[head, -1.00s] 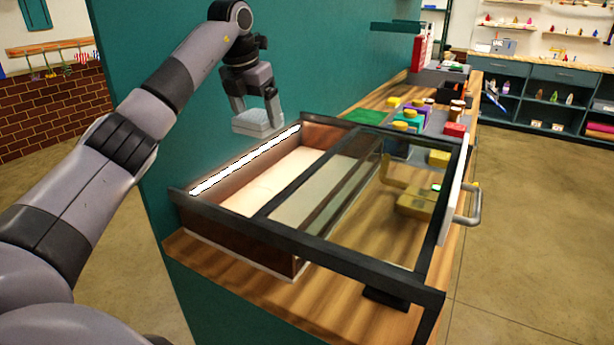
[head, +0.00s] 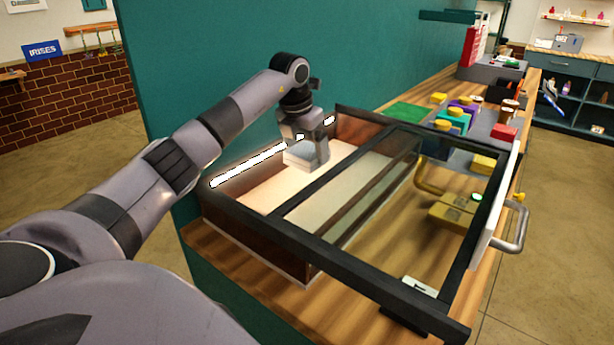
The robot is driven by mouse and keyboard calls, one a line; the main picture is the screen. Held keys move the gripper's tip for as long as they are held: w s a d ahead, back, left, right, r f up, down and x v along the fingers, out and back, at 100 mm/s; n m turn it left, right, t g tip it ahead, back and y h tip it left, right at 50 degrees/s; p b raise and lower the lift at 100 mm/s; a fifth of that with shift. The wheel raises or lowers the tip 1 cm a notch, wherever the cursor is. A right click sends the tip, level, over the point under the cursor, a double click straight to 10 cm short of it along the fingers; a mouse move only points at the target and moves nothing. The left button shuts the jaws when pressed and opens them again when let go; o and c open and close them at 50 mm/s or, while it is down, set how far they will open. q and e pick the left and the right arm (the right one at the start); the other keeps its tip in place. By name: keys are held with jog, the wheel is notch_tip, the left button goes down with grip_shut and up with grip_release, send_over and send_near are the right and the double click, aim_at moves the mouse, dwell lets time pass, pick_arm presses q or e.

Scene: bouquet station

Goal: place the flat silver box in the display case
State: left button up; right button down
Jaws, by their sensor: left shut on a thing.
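The flat silver box (head: 299,155) is pale grey and held between the fingers of my left gripper (head: 306,158). The gripper points down over the open left part of the display case (head: 262,233). The case has a dark frame, brown walls, a bright light strip (head: 250,164) along its back left side and a pale floor (head: 290,186). The box is over that floor; I cannot tell if it touches it. The fingers hide part of the box. My right gripper is not in view.
A glass-panelled frame with a metal handle (head: 513,236) extends to the right over the wooden counter (head: 240,268). Under it is a yellow padlock-like object (head: 455,213). Several coloured boxes (head: 452,120) stand behind. A teal wall (head: 230,70) rises at the back left.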

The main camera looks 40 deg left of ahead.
aim_at(301, 154)
pick_arm(q)
jog(key=shift+f+p, duration=0.3)
jog(key=shift+f, duration=3.6)
jog(key=o, duration=1.1)
jog(key=shift+f, duration=0.15)
jog(key=shift+c, duration=0.2)
jog(key=shift+r, duration=0.5)
jog(key=b+v, duration=0.1)
jog(key=v, duration=1)
jog(key=shift+s+r, duration=0.1)
jog(key=shift+r, duration=0.05)
